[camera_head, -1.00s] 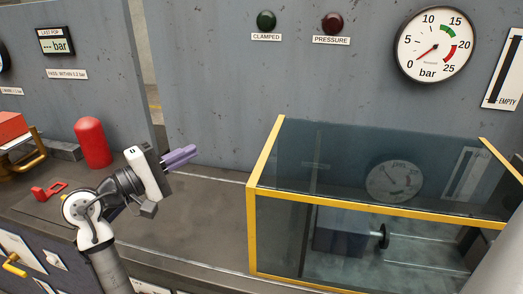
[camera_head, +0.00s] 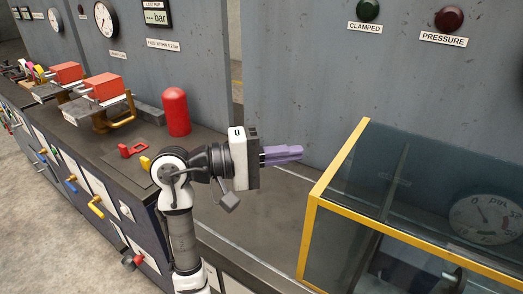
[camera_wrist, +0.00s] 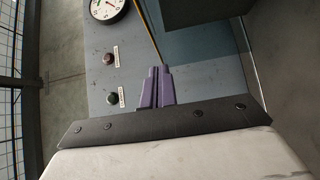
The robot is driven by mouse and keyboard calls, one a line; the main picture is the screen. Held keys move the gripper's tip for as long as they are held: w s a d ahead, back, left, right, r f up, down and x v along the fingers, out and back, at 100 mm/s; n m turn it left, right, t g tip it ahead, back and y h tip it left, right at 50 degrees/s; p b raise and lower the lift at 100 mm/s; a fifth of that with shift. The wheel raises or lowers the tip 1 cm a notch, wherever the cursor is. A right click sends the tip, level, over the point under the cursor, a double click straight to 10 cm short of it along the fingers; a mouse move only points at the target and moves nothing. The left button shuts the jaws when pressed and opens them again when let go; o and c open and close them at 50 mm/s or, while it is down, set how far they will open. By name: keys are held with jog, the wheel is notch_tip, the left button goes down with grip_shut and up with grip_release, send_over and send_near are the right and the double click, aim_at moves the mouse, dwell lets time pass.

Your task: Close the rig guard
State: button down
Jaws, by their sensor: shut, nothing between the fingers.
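The rig guard (camera_head: 312,228) is a yellow-framed box with dark see-through panels at the right of the head view, cut off by the right and bottom edges. Its panels and part of a yellow edge also show in the wrist view (camera_wrist: 205,45). My gripper (camera_head: 300,154) has purple fingers, is shut and empty, and points right toward the guard's left side. It is apart from the guard in the head view. The fingers also show together in the wrist view (camera_wrist: 158,72). What lies inside the guard is mostly hidden by its tinted panels.
A red cylinder (camera_head: 175,111) stands on the bench behind my arm. Red blocks (camera_head: 103,86) with yellow handles sit further left. The CLAMPED lamp (camera_head: 369,10) and PRESSURE lamp (camera_head: 449,19) are dark on the back panel. Bare bench top (camera_head: 262,205) lies between my arm and the guard.

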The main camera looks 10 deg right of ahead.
aim_at(337, 158)
jog(key=shift+s+d+p, duration=0.3)
jog(key=shift+s+d, duration=0.45)
jog(key=shift+d, duration=0.3)
jog(key=shift+s+d+p, duration=0.3)
jog(key=shift+s+d, duration=0.45)
jog(key=shift+d, duration=0.3)
jog(key=shift+d, duration=0.15)
